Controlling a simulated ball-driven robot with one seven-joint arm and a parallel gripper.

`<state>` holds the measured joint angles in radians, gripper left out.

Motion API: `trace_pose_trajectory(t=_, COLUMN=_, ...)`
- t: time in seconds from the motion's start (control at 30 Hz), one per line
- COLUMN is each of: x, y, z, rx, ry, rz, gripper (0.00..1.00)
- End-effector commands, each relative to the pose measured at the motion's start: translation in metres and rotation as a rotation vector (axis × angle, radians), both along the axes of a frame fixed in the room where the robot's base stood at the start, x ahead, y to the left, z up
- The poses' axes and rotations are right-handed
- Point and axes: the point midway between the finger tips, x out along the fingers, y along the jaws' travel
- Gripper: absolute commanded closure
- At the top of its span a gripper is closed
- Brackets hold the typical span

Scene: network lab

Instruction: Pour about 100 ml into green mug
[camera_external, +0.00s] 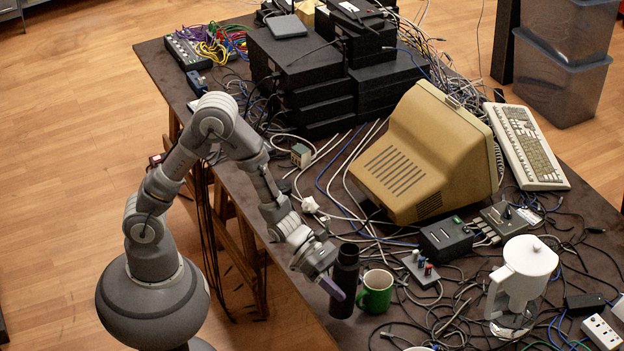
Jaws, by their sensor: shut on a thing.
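The green mug (377,294) stands upright on the table near its front edge, and its pale inside shows at the top. A tall black bottle (346,267) stands upright just left of the mug. My gripper (335,287) is at the bottle's left side and shut on it at about mid-height. The fingers are partly lost against the dark bottle. I cannot tell whether the bottle's base touches the table. What is inside the bottle and the mug cannot be seen.
A white-lidded glass pitcher (524,272) stands to the right among tangled cables. A small switch box (422,267) sits behind the mug. A beige monitor (420,152) and a keyboard (528,147) lie farther back. A white rim (418,349) shows at the bottom edge.

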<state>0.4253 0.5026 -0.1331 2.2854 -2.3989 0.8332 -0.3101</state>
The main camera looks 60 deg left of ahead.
Motion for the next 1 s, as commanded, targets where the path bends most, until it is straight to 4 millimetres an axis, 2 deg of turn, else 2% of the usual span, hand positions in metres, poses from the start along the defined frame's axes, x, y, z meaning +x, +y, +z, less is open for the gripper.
trace_pose_trajectory(t=0.1, x=0.001, y=-0.001, z=0.016, rx=0.005, ry=-0.045, rz=0.0, gripper=0.85)
trace_pose_trajectory(t=0.3, x=0.002, y=-0.001, z=0.03, rx=0.013, ry=-0.088, rz=0.0, gripper=0.85)
trace_pose_trajectory(t=1.0, x=0.002, y=-0.001, z=0.033, rx=0.014, ry=-0.098, rz=0.0, gripper=0.85)
